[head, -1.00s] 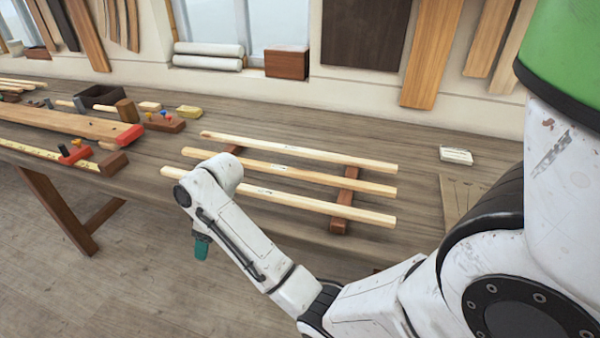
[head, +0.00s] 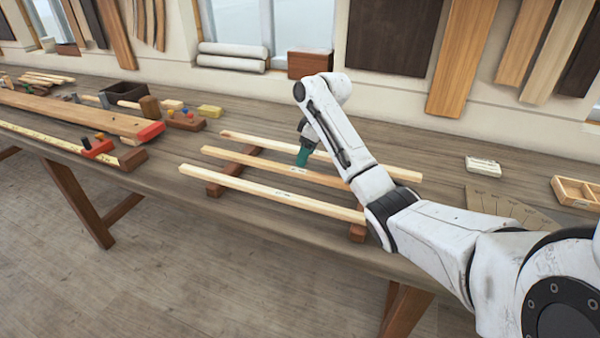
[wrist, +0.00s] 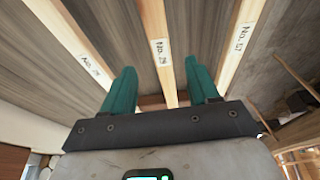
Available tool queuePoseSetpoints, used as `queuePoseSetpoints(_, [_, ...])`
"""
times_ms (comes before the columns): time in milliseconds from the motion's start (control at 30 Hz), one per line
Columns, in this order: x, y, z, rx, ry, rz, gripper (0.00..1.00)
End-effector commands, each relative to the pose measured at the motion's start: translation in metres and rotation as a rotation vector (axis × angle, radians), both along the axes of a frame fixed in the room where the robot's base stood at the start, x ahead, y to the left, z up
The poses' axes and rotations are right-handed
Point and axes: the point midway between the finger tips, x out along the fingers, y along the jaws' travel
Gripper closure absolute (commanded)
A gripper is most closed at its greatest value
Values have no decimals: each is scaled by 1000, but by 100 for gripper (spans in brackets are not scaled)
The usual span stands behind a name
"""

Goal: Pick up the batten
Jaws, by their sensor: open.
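Three pale battens lie side by side across two brown bearers: a back batten (head: 245,138), a middle batten (head: 235,160) and a front batten (head: 240,189). My gripper (head: 302,158) is open, pointing down at the middle batten in the head view. In the wrist view, the middle batten (wrist: 154,22) runs between the two teal fingers (wrist: 160,86), with a label partly readable as "No. 2" and another digit. Battens with labels also show at its left (wrist: 66,32) and right (wrist: 243,32). Nothing is held. I cannot tell whether the fingertips reach below the batten's top.
The bearers (head: 233,172) rest on the long wooden bench (head: 130,172). Red-ended timber (head: 85,118), blocks and tools lie at the left. A small white item (head: 483,166) and a divided wooden box (head: 577,191) stand at the right. The bench front edge is near the front batten.

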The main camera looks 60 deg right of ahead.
Motion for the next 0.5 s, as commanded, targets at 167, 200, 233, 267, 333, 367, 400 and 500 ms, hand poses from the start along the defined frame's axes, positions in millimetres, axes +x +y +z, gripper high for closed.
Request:
queuePoseSetpoints(167, [3, 1, -11, 1, 1, 0, 40])
queuePoseSetpoints(200, [4, 1, -14, 1, 2, 0, 40])
queuePoseSetpoints(233, [5, 1, -16, 1, 2, 0, 40])
queuePoseSetpoints(267, [7, 1, -20, 1, 2, -1, 40])
queuePoseSetpoints(333, [11, 2, -29, 2, 3, 0, 40])
queuePoseSetpoints(367, [12, 2, -33, 3, 4, 0, 40])
queuePoseSetpoints(400, [14, 2, -39, 2, 3, 0, 40])
queuePoseSetpoints(500, [18, 2, -51, 1, 1, 0, 40])
